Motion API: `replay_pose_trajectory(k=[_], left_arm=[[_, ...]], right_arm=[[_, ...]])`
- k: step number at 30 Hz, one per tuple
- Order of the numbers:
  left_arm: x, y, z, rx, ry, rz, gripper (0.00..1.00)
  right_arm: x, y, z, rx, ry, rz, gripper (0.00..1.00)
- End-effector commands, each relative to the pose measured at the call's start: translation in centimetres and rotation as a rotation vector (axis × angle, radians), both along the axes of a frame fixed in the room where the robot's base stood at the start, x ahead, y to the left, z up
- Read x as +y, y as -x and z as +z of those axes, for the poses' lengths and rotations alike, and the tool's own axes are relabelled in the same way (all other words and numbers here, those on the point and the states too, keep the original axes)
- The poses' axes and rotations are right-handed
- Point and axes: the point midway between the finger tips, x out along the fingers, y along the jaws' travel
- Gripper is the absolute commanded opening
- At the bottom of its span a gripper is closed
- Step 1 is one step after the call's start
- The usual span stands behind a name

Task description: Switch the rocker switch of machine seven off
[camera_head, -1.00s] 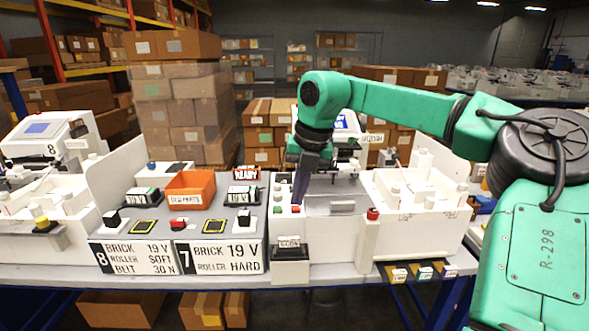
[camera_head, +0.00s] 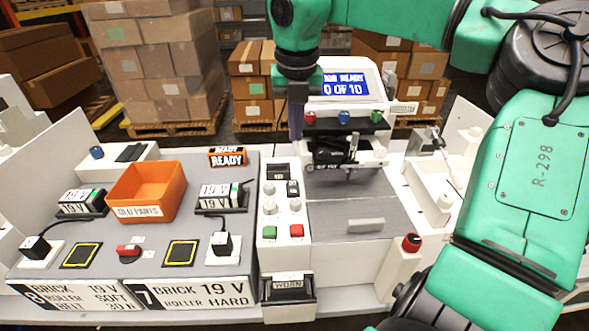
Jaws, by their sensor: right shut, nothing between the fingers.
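Machine seven's white control strip (camera_head: 282,215) runs down the left of the plotter in the middle. A small black switch-like part (camera_head: 278,172) sits at its far end, and I take it to be the rocker switch; which side is pressed is too small to tell. White knobs, a green button (camera_head: 269,232) and a red button (camera_head: 296,230) lie nearer. My right gripper (camera_head: 297,136) points down, shut and empty, above and beyond the strip's far end, apart from the switch. The screen (camera_head: 345,85) reads "0 OF 10". My left gripper is out of view.
A red-topped post (camera_head: 411,243) stands at the plotter's front right. A "WORN" box (camera_head: 288,287) sits at the front.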

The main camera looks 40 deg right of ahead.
Motion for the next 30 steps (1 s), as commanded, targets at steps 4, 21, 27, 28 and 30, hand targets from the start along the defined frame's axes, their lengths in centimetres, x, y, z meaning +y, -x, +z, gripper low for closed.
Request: replay_pose_trajectory(k=[4, 21, 27, 28, 30], left_arm=[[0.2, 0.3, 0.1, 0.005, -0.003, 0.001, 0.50], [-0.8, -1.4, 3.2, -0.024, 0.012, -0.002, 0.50], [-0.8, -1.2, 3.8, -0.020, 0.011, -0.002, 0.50], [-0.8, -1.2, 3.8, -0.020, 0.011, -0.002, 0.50], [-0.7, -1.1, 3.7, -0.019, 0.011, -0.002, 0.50]], right_arm=[[-0.1, -0.1, -0.5, 0.001, 0.000, -0.001, 0.00], [-1.1, -1.4, -11.2, 0.006, -0.002, -0.001, 0.00], [-1.4, -1.8, -13.6, 0.002, -0.001, 0.000, 0.00], [-1.4, -1.8, -13.7, 0.002, -0.001, 0.000, 0.00], [-1.4, -1.8, -13.9, 0.001, -0.001, 0.000, 0.00]])
